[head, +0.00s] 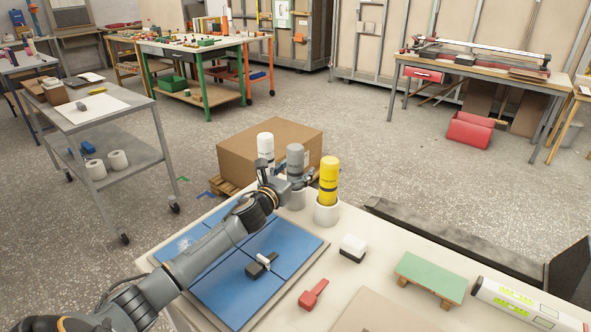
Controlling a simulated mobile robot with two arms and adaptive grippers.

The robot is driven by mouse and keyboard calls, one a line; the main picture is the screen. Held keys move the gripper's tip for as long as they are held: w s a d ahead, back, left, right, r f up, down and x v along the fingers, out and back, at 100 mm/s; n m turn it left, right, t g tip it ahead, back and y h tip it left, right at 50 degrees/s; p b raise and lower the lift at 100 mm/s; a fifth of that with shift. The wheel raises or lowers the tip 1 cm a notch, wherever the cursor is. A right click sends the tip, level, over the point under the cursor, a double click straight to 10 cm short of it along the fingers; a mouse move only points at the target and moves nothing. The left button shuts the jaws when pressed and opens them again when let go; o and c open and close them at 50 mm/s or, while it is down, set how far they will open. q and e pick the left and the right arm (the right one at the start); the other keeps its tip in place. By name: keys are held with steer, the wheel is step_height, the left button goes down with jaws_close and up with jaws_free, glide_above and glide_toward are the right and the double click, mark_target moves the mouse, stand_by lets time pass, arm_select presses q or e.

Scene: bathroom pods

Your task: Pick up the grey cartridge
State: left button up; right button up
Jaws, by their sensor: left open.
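The grey cartridge (295,160) stands upright near the far edge of the pale table, between a white cartridge (265,147) on its left and a yellow cartridge (328,178) on its right. Its lower part sits in a white round holder (297,200), partly hidden by my gripper. My left gripper (301,182) is open, at the lower part of the grey cartridge, with fingers reaching toward the yellow one. I cannot tell whether the fingers touch the grey cartridge. My right gripper is not in view.
A cardboard box (250,150) stands beyond the table.

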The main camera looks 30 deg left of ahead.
arm_select(q)
steer(key=shift+c, duration=0.4)
jaws_close()
steer(key=shift+r, duration=0.1)
steer(key=shift+r, duration=0.1)
